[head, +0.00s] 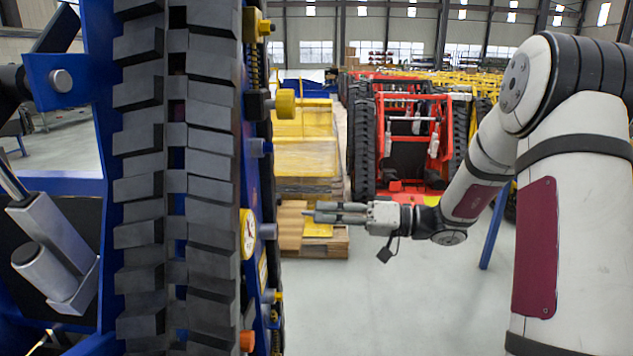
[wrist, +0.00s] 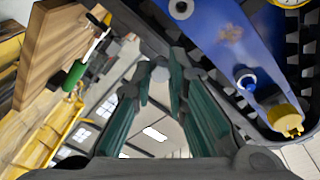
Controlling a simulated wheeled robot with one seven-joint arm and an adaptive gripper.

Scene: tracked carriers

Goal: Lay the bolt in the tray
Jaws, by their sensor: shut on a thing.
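My gripper (head: 322,211) reaches out to the left in mid-air at the centre of the head view, just right of the blue tracked carrier. Its fingers are closed on a small grey piece, taken to be the bolt (wrist: 160,74), which shows between the fingertips in the wrist view. The fingers hide most of the bolt, so its full shape cannot be told. The dark green finger pads (wrist: 205,110) run up to it on both sides. I cannot make out the tray in either view.
The blue carrier's black track (head: 140,180) stands close on the left, with yellow and blue knobs (head: 285,105) on its side. Wrapped yellow goods (head: 305,150) stand on a wooden pallet behind my gripper. A red carrier (head: 410,140) stands farther back. Open floor (head: 420,300) lies below the arm.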

